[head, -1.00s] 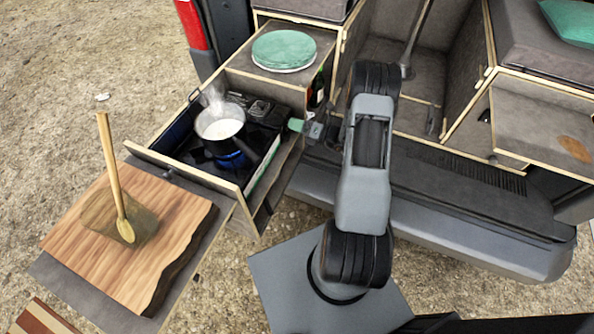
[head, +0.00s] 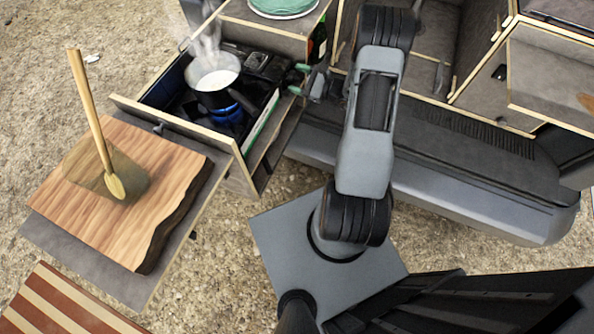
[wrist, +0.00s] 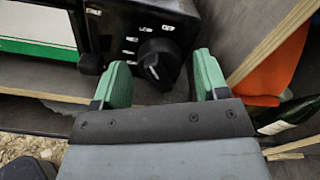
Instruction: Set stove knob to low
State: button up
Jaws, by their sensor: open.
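The stove knob (wrist: 160,64) is round and black with a white pointer line, on the black stove (wrist: 120,18) in the wrist view. White marks sit around it on the panel. My gripper (wrist: 163,75) is open, with one green fingertip on each side of the knob in that view; contact is not clear. In the head view my gripper (head: 299,79) is at the right side of the drawer holding the stove (head: 262,92). The knob is not clear there. A steaming dark pot (head: 218,98) with white contents stands over a blue flame.
The drawer's wooden front (head: 185,128) and a pale plank edge (wrist: 272,42) border the stove. A bottle (wrist: 292,117) and an orange thing (wrist: 266,80) are at the right in the wrist view. A cutting board (head: 150,215) with a wooden spoon (head: 95,120) is at the left.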

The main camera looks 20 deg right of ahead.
jog(key=shift+n, duration=0.9)
jog(key=b+v, duration=0.3)
jog(key=v, duration=1.1)
jog(key=s+a+f+n+g+b, duration=0.1)
jog(key=a+f+n+g+b, duration=0.3)
jog(key=a, duration=0.3)
jog(key=s+a+f+n+g+b, duration=0.2)
jog(key=a+f+n+g+b, duration=0.15)
jog(key=a+g+b, duration=0.3)
jog(key=s+a+f+n+g+h+b, duration=0.1)
jog(key=s+a+f+n+h+b, duration=0.2)
jog(key=b, duration=0.6)
jog(key=s+a+f+n+g+h+b, duration=0.1)
jog(key=s+a+f+n+h+b, duration=0.2)
jog(key=s+f+n+h+b, duration=0.2)
jog(key=shift+f+n+h+b, duration=0.9)
jog(key=shift+f+n+b, duration=0.35)
jog(key=shift+f+b, duration=0.5)
jog(key=shift+s+r, duration=0.1)
jog(key=shift+r, duration=0.05)
notch_tip(320, 180, up, 37)
jog(key=s+n+t+h+p, duration=0.1)
jog(key=n+t+h+p, duration=0.1)
jog(key=p, duration=3)
jog(key=shift+s+a+n+t, duration=0.15)
jog(key=shift+a+n+t, duration=0.2)
jog(key=shift+n+t, duration=0.15)
jog(key=shift+c, duration=0.3)
